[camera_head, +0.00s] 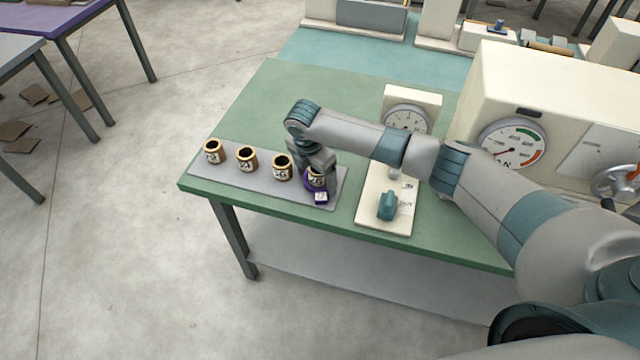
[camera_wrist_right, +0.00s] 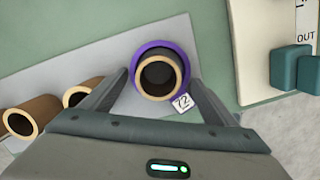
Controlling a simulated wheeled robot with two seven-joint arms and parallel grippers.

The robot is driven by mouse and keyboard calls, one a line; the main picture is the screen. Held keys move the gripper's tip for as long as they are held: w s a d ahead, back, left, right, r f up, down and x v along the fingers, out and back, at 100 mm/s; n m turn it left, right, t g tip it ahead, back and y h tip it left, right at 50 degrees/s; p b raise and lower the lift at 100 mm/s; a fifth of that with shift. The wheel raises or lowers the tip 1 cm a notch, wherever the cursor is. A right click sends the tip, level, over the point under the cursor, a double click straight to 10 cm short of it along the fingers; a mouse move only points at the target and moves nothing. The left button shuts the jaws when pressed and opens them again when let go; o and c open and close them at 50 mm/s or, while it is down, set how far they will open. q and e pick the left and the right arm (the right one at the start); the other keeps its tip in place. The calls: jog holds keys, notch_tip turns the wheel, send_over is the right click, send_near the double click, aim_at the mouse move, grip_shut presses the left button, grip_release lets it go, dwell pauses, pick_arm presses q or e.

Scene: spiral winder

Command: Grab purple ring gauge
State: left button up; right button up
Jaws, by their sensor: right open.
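The purple ring gauge (camera_head: 310,184) sits around the base of the rightmost brown-and-tan cylinder (camera_head: 318,176) on the grey strip. In the right wrist view the purple ring (camera_wrist_right: 184,60) shows as a band around the cylinder's tan rim (camera_wrist_right: 139,77), with a white tag (camera_wrist_right: 183,103) marked 72. My right gripper (camera_head: 318,168) is over this cylinder, pointing down. In the wrist view its open fingers (camera_wrist_right: 158,88) stand on either side of the cylinder and ring, apart from each other. Part of the cylinder is hidden behind the gripper in the head view. My left gripper is not in view.
Several similar cylinders (camera_head: 247,159) stand in a row on the grey strip (camera_head: 228,176) to the left. A cream panel with a teal lever (camera_head: 387,206) is close on the right. Gauge boxes stand behind. The green table (camera_head: 270,105) is clear at the back left.

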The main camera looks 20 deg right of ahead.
jog(key=c, duration=1)
jog(key=shift+r, duration=0.15)
jog(key=shift+r+b, duration=1.8)
jog(key=shift+r, duration=3.1)
